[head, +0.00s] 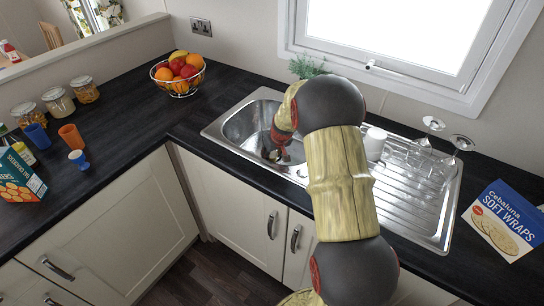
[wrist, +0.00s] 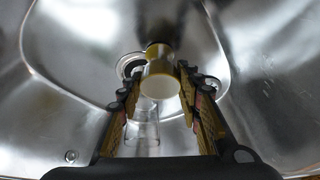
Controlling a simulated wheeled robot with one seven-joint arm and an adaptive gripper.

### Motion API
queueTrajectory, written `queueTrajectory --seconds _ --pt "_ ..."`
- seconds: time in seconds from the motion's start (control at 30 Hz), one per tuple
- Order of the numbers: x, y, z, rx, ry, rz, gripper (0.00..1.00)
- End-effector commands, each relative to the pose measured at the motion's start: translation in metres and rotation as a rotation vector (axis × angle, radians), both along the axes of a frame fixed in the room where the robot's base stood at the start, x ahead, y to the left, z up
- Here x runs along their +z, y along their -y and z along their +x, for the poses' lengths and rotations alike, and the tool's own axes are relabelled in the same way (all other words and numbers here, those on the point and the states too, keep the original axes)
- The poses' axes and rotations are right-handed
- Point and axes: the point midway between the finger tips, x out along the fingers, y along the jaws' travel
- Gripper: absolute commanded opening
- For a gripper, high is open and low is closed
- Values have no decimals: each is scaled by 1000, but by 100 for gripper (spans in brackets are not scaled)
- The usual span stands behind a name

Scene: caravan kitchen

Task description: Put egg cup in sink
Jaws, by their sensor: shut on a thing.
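A small egg cup (wrist: 158,82), yellowish outside with a pale round end toward the camera, is between the fingertips of my gripper (wrist: 160,80) in the wrist view. My gripper is shut on it. Both are inside or just over the shiny metal bowl of the sink (wrist: 70,112), near the round drain. I cannot tell whether the egg cup touches the bottom. In the head view my gripper (head: 282,148) reaches down into the sink bowl (head: 240,126); the egg cup is not clear there.
A clear glass (wrist: 142,132) shows in the bowl, close to my left finger. On the drainer (head: 420,200) stand a white cup (head: 375,143) and several glasses. A fruit basket (head: 180,82) is left of the sink. Blue and orange cups (head: 71,136) stand on the left counter.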

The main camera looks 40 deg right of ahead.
Motion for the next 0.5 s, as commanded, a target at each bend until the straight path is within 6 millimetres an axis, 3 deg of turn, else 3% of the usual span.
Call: queueTrajectory --seconds 0.1,0.13,0.5 --pt "-4 0 0 0 -1 0 5" --pt "-4 0 0 0 -1 0 36" --pt "-4 0 0 0 -1 0 53"
